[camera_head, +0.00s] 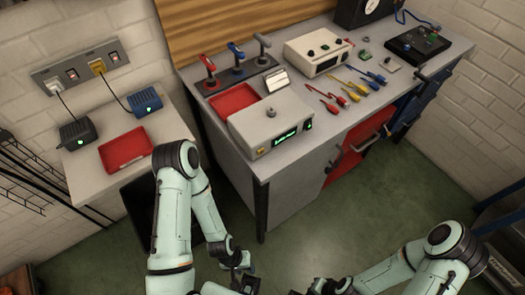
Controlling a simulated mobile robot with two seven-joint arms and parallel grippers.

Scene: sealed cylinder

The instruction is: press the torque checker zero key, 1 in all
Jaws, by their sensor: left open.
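The torque checker appears to be the pale box (250,127) at the front left corner of the workbench. It has a lit green display (285,138) on its front face and a round grey knob or post (271,112) on top. Small buttons flank the display; which one is the zero key is too small to tell. My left gripper (238,268) is open, low in front of the bench, below and apart from the checker. My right gripper (328,287) is at the bottom edge, partly cut off, also away from the checker; its jaws are unclear.
A red tray (233,100) and a rack of coloured-handled tools (238,74) stand behind the checker. Another instrument box (318,50) and several screwdrivers (350,88) lie to its right. A side table with a red tray (126,149) and chargers is at left.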

